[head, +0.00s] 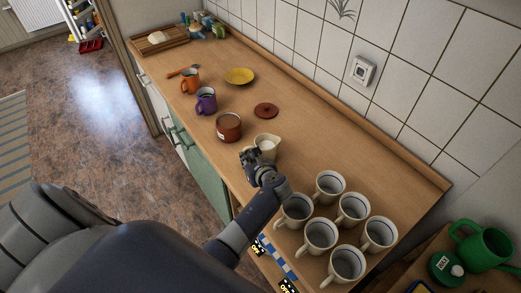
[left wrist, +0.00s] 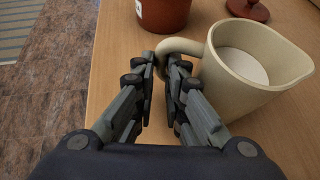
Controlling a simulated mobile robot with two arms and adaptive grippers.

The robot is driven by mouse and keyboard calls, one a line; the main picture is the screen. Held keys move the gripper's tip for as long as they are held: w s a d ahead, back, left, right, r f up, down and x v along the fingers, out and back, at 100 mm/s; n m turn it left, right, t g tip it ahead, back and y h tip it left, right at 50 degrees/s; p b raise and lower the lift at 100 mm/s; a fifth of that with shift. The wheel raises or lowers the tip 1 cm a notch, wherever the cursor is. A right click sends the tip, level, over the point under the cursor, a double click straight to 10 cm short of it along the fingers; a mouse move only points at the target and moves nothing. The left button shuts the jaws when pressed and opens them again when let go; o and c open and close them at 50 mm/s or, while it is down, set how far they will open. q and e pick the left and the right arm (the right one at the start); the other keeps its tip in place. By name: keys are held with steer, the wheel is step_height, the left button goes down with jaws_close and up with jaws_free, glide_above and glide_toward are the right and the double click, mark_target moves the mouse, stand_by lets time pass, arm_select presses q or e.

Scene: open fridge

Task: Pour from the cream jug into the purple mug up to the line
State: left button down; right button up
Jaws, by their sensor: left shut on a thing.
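The cream jug (head: 267,146) stands upright on the wooden counter, with pale liquid inside. In the left wrist view the jug (left wrist: 249,68) is at the right, its handle toward the left. My left gripper (head: 250,158) is shut on the jug's handle; its fingers (left wrist: 166,62) sit on either side of the handle in the wrist view. The purple mug (head: 205,102) stands upright farther back on the counter, with some dark or greenish content that I cannot make out. A line inside it is too small to see. My right gripper is not in view.
A reddish-brown pot (head: 229,128) stands between jug and purple mug. Its lid (head: 266,110) lies behind. An orange mug (head: 190,81) and yellow plate (head: 239,76) are farther back. Several white mugs (head: 330,187) crowd the near end. The tiled wall (head: 400,75) borders the counter.

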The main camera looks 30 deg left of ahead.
arm_select(q)
steer(key=shift+w+r+p, duration=0.1)
steer(key=shift+r+p, duration=0.25)
steer(key=shift+r, duration=2.25)
